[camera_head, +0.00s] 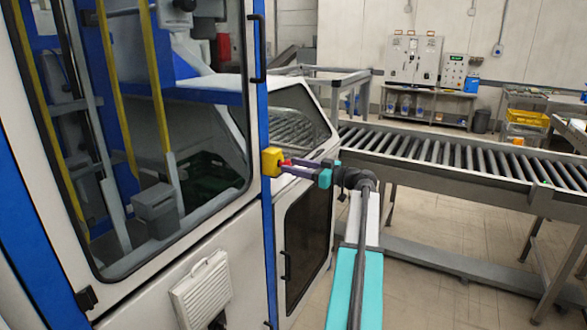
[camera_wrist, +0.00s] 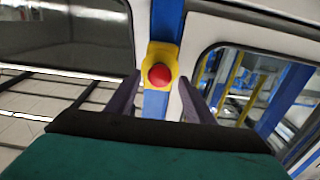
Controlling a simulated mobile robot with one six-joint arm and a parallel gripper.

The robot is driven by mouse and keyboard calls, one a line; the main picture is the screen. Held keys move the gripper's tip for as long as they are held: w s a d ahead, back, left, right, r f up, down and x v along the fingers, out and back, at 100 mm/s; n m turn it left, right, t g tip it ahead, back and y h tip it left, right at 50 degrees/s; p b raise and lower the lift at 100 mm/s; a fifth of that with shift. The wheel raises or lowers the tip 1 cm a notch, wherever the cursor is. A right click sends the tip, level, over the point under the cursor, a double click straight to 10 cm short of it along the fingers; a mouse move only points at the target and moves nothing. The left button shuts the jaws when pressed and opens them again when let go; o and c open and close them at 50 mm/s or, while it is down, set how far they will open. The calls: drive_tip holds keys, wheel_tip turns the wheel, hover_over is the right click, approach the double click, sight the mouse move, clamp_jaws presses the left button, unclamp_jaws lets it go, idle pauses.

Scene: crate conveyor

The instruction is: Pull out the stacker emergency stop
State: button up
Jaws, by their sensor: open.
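The emergency stop is a red mushroom button on a yellow box (camera_head: 271,161), fixed to the blue post of the stacker cabinet in the head view. In the wrist view the red button (camera_wrist: 159,75) faces the camera, with the yellow box (camera_wrist: 163,53) around it. My gripper (camera_head: 287,167) is at the button in the head view, its two dark fingers pointing left toward the box. In the wrist view my gripper (camera_wrist: 160,92) is open, with one finger on each side of the button and visible gaps between. I cannot tell how far the button is pressed in.
The stacker cabinet has a blue post (camera_head: 268,215) and a large window with yellow bars on the left. A roller conveyor (camera_head: 450,152) runs to the right behind my arm. Control boxes (camera_head: 413,60) hang on the back wall. A yellow crate (camera_head: 528,118) stands at right.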

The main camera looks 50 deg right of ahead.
drive_tip(key=b+v, duration=0.5)
drive_tip(key=v, duration=0.8)
drive_tip(key=shift+s, duration=0.4)
drive_tip(key=shift+f, duration=0.1)
